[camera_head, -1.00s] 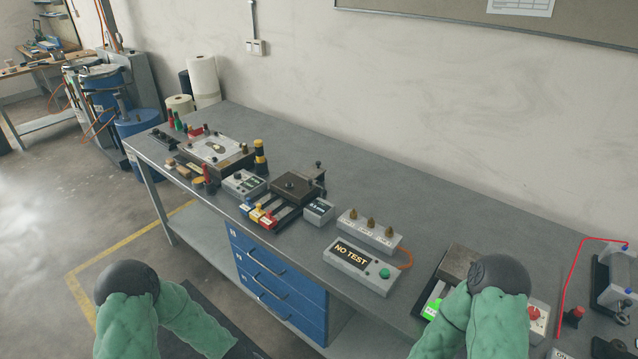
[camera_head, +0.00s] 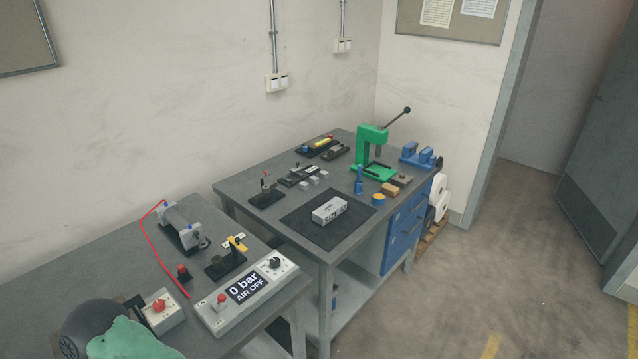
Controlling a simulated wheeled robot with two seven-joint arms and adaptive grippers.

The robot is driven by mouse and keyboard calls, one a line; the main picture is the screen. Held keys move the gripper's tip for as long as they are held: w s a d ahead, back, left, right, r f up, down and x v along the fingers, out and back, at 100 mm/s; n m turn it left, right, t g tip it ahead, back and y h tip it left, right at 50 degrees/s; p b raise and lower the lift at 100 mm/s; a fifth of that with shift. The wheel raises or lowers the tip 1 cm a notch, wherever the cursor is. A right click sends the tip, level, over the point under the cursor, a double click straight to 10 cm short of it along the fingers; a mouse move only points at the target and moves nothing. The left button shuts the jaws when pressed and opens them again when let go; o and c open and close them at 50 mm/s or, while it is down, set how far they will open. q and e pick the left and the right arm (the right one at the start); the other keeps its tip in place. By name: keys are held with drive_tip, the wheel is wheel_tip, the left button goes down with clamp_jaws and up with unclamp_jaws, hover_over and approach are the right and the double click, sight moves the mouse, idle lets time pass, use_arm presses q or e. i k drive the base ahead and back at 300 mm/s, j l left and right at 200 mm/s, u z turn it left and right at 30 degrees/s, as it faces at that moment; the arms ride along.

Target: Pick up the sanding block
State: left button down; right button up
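A small tan block (camera_head: 390,189) lies near the front right edge of the far workbench, between a yellow-topped blue round tin and the green press. It may be the sanding block, but it is too small to be sure. A darker brown-topped block (camera_head: 402,180) sits just behind it to the right. Neither gripper is in view.
The far workbench (camera_head: 240,185) carries a black mat (camera_head: 295,222) with a labelled grey-white box (camera_head: 329,210), a green lever press (camera_head: 370,148), a blue tin (camera_head: 378,200) and a blue bottle (camera_head: 358,182). The nearer bench holds an air control box (camera_head: 245,292). Open floor lies right.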

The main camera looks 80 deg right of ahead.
sight(389, 190)
drive_tip(key=z, duration=3.35)
drive_tip(key=u, duration=0.25)
drive_tip(key=i+l+u, duration=0.15)
drive_tip(key=u, duration=0.3)
drive_tip(key=i+l+u, duration=0.15)
drive_tip(key=l+u, duration=0.4)
drive_tip(key=u, duration=0.3)
drive_tip(key=i+l+u, duration=0.1)
drive_tip(key=l+u, duration=0.35)
drive_tip(key=j, duration=0.1)
